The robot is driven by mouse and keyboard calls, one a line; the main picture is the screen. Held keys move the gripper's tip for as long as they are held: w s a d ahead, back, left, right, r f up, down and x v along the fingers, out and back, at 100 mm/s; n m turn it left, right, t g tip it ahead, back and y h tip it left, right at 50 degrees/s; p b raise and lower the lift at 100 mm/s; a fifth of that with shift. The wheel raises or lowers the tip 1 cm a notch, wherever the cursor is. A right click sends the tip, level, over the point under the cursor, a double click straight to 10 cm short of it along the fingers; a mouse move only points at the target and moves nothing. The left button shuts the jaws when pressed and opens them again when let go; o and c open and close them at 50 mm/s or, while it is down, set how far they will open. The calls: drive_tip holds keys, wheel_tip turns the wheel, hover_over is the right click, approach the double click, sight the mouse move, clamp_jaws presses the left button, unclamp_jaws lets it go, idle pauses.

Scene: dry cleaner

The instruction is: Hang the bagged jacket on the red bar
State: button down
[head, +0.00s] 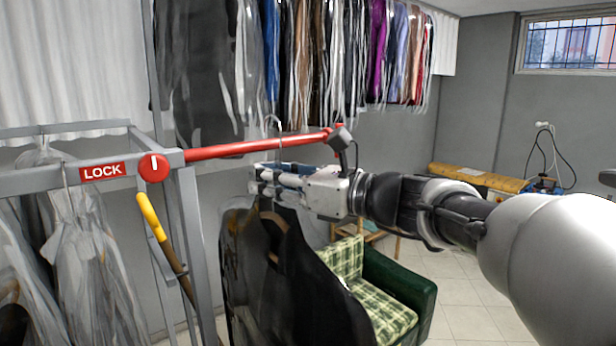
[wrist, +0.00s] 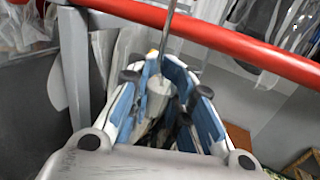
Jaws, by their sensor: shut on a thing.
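The bagged jacket (head: 290,275) is dark, under clear plastic, and hangs upright below my gripper (head: 268,180). My gripper is shut on the neck of its hanger, a pale collar (wrist: 158,95) in the wrist view. The hanger's metal hook (head: 272,124) rises above the red bar (head: 240,148) in the head view. In the wrist view the hook's shaft (wrist: 168,35) crosses in front of the red bar (wrist: 225,42). The hook's tip is out of the wrist view, and I cannot tell whether it is over the bar.
The bar runs from a grey metal frame (head: 190,225) with a LOCK sign (head: 102,171). Bagged white garments (head: 80,250) hang at left; a yellow-handled tool (head: 152,217) is beside the frame. More garments (head: 330,60) hang behind. A green plaid armchair (head: 375,290) stands behind the jacket.

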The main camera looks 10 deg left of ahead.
drive_tip(key=shift+w+a+r+p, duration=0.15)
drive_tip(key=shift+w+a+p, duration=0.3)
drive_tip(key=shift+w+a, duration=0.35)
drive_tip(key=shift+s+a, duration=0.1)
drive_tip(key=shift+f+b, duration=1.2)
drive_tip(key=shift+f, duration=0.4)
drive_tip(key=shift+f, duration=0.2)
idle(0.4)
drive_tip(key=c, duration=1.3)
unclamp_jaws()
drive_tip(key=shift+f, duration=0.1)
drive_tip(key=shift+s+f, duration=0.1)
